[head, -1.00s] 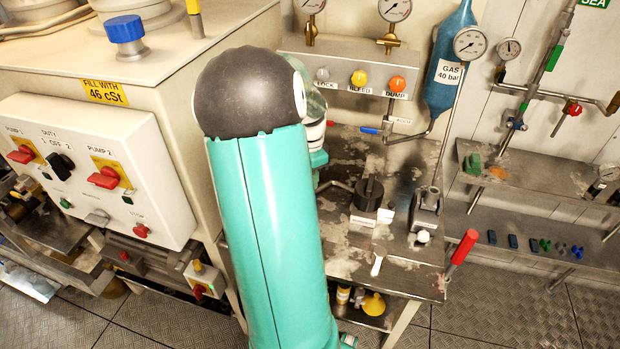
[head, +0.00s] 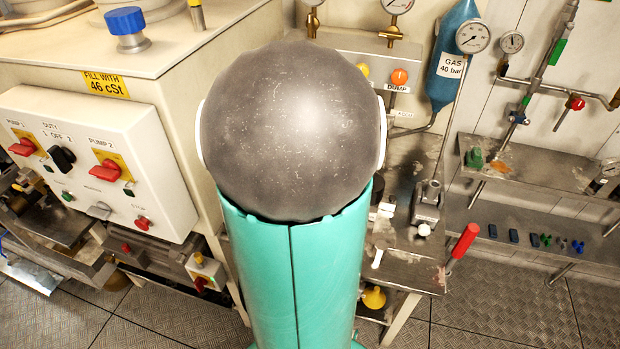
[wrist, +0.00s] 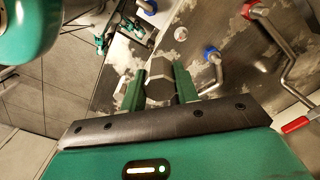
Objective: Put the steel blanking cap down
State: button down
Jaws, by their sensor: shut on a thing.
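The steel blanking cap (wrist: 159,92) is a grey hexagonal piece in the wrist view. My gripper (wrist: 158,78) is shut on it, with one green finger on each side. The worn steel bench top (wrist: 190,25) lies beyond the cap; I cannot tell how far the cap is from it. In the head view my arm hides my gripper and the cap. The right part of the same bench (head: 405,270) shows there.
Pipe stubs with a blue ring (wrist: 210,52) and a red ring (wrist: 252,10) stand near the gripper in the wrist view. A red-handled lever (head: 465,241) juts from the bench's right side. A pump panel (head: 85,165) stands at the left.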

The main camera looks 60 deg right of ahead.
jog(key=c, duration=1.9)
grip_release()
grip_shut()
jog(key=shift+a, duration=0.1)
